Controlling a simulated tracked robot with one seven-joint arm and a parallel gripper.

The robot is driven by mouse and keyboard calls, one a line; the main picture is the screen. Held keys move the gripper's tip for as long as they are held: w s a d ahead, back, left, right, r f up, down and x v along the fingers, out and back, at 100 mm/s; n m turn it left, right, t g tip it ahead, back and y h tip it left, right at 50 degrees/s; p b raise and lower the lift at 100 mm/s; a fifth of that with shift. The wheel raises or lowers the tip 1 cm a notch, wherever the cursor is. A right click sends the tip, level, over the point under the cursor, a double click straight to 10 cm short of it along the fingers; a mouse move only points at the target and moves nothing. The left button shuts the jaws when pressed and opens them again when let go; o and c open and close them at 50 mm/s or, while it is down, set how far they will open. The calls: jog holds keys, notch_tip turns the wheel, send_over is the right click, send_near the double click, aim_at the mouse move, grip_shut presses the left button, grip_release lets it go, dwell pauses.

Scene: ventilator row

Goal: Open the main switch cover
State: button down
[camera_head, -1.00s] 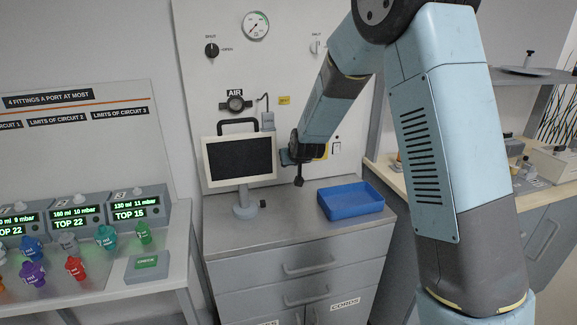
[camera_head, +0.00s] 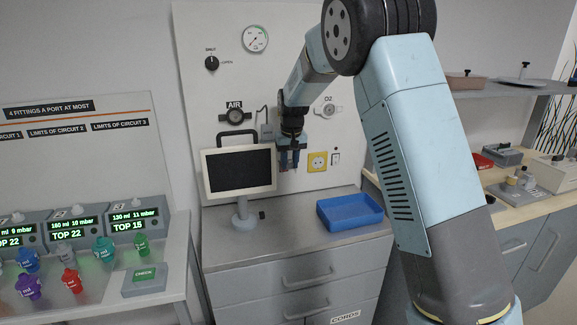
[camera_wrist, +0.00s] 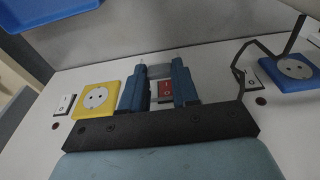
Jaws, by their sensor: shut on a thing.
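My gripper (camera_head: 289,163) is in front of the wall panel, between the monitor and the yellow socket. In the wrist view my gripper (camera_wrist: 159,78) has its two blue fingers on either side of a grey piece, which looks like the main switch cover (camera_wrist: 160,71). The fingers appear shut on it. The red main switch (camera_wrist: 165,92) shows between the fingers, close to the grey piece. The arm and fingers hide the switch and its cover in the head view, and the fingers hide much of the cover in the wrist view.
The yellow socket (camera_head: 318,161) is right of my gripper, with a small white switch (camera_head: 336,158) beside it. The monitor (camera_head: 240,170) stands close on the left. A blue tray (camera_head: 350,212) is on the cabinet top. A blue socket (camera_wrist: 294,68) and a dark bent hook (camera_wrist: 243,75) show in the wrist view.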

jog(key=shift+w+a+r+g, duration=0.15)
jog(key=shift+r+g, duration=0.05)
jog(key=shift+g, duration=0.3)
jog(key=c, duration=0.8)
grip_release()
jog(key=shift+c, duration=0.2)
notch_tip(320, 180, up, 14)
jog(key=shift+s+f, duration=0.15)
jog(key=shift+s, duration=0.15)
